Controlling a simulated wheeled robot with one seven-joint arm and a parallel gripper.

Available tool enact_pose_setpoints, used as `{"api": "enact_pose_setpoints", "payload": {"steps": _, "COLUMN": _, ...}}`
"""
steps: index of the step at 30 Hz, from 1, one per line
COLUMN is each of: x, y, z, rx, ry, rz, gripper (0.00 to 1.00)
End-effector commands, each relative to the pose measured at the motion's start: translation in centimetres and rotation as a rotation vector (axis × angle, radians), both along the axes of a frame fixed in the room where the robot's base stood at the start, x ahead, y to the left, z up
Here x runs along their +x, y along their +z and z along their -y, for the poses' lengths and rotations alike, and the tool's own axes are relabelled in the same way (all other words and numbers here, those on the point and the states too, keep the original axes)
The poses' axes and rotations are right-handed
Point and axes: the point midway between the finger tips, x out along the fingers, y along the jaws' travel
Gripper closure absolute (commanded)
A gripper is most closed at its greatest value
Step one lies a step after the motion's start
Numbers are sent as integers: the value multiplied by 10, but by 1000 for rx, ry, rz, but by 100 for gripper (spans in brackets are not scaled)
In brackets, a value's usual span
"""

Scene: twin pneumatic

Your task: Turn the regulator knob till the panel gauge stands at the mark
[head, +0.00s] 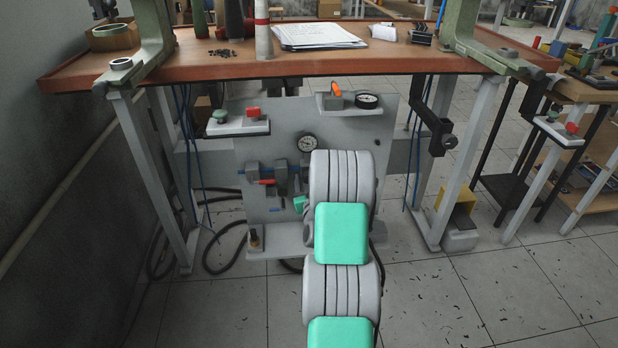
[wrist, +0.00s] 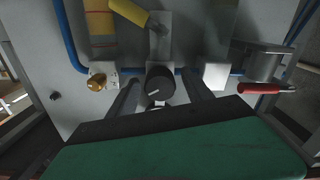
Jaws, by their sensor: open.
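The regulator knob (wrist: 158,84) is black with a white line on its face and shows near the middle of the wrist view. My gripper (wrist: 161,91) is open, with one dark finger on each side of the knob. I cannot tell whether either finger touches it. In the head view my arm hides most of the gripper, and I cannot make out the knob there.
A red-handled valve (wrist: 264,88) sits right of the knob in the wrist view. A brass fitting (wrist: 97,81) is to the left, near blue tubing (wrist: 73,45). Black hoses lie on the floor.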

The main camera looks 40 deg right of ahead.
Motion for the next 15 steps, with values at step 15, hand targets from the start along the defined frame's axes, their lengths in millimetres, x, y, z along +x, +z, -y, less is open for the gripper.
{"api": "enact_pose_setpoints", "payload": {"steps": 15, "x": 0, "y": -1, "z": 0, "rx": 0, "ry": 0, "rz": -1, "gripper": 72}}
